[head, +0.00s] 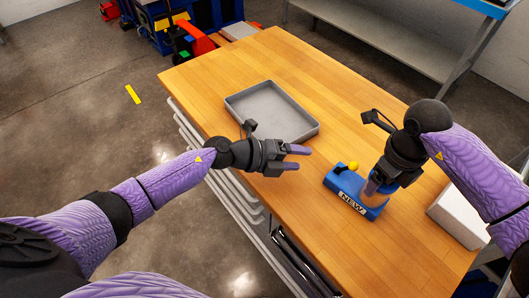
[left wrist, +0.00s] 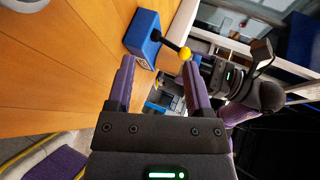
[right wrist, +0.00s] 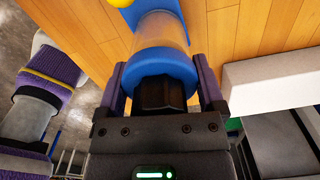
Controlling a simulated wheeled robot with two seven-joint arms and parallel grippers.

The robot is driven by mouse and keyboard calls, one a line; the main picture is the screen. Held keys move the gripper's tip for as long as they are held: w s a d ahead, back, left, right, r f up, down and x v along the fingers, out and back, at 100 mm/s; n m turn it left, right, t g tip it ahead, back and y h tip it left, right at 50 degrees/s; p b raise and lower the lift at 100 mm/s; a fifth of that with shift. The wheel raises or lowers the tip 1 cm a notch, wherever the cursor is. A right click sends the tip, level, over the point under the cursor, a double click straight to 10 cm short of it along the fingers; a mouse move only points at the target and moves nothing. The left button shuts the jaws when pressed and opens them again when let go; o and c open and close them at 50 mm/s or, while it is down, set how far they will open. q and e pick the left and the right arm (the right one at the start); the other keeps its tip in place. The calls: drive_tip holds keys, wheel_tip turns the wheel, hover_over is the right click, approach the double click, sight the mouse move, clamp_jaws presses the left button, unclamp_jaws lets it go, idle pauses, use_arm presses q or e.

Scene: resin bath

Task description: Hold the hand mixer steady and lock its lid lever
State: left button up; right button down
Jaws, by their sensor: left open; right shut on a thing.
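The hand mixer (head: 342,184) has a blue base with a "NEW" label and stands on the wooden table near its right front part. Its lever, with a yellow ball (head: 353,166), sticks up at the base's far side; the left wrist view also shows the ball (left wrist: 185,53) on a dark rod. My right gripper (head: 376,187) is shut on the mixer's upright body, by its blue collar (right wrist: 165,62) with a dark cap, and hides much of it in the head view. My left gripper (head: 297,157) is open and empty, left of the mixer and apart from it.
A grey empty tray (head: 272,108) lies on the table beyond my left gripper. A white box (head: 458,215) stands right of the mixer at the table's edge. The table (head: 330,75) is clear behind the tray and in front of the mixer.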

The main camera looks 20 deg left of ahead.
use_arm(q)
drive_tip(key=v, duration=0.9)
drive_tip(key=shift+s+a+r, duration=0.1)
drive_tip(key=shift+r, duration=0.05)
